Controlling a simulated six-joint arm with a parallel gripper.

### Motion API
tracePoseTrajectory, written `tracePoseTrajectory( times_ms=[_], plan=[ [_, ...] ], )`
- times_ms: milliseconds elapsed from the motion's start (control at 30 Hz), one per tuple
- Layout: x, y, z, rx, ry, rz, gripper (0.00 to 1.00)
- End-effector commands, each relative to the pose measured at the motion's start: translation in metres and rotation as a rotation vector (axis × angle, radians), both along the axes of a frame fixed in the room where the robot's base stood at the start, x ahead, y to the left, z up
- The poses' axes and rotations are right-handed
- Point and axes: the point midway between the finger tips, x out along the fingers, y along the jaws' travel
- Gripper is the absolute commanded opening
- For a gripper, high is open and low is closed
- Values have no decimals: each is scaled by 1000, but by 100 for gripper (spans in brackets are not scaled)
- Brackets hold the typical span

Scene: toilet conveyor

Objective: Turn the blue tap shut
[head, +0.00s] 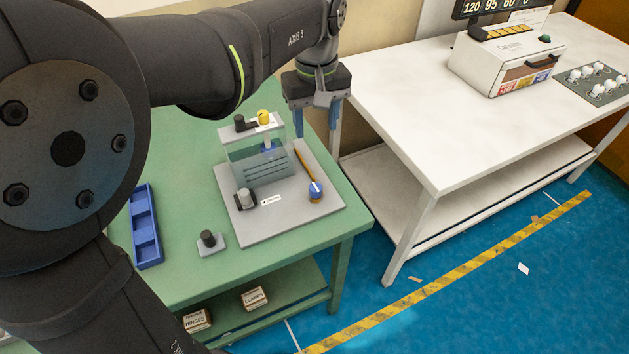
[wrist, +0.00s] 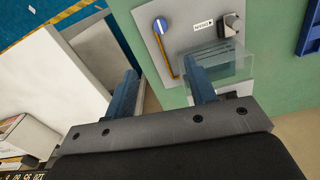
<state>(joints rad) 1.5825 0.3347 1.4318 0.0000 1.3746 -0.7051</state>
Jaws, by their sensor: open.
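The blue tap (head: 315,190) is a round knob with a white stripe, on the right side of a grey board on the green table. A brown pipe (head: 305,166) runs from it toward the clear tank (head: 262,165). In the wrist view the blue tap (wrist: 160,26) shows at the top, its white stripe running along the line of the pipe. My gripper (head: 316,122) is open, with blue fingers pointing down beyond the tank's back right corner. The open fingers also show in the wrist view (wrist: 163,92), with nothing between them and apart from the tap.
The grey board (head: 300,205) also bears a grey knob (head: 245,197) at its front left. A dark knob on a small plate (head: 209,240) and a blue tray (head: 145,226) are on the green table. A white table (head: 430,120) stands to the right.

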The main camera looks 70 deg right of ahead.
Motion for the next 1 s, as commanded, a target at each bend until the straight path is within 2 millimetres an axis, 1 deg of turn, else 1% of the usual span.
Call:
tracePoseTrajectory(
  times_ms=[33, 100, 200, 367, 467, 567, 1000],
  plan=[
    [0, 1, -4, 2, 1, 80, 51],
    [0, 1, -8, 1, 0, 182, 51],
    [0, 1, -12, 0, 0, 285, 51],
    [0, 1, -16, 1, 0, 353, 51],
    [0, 1, -25, 3, 0, 357, 51],
    [0, 2, -40, 4, 0, 356, 51],
    [0, 2, -136, 5, -1, 354, 51]
  ],
)
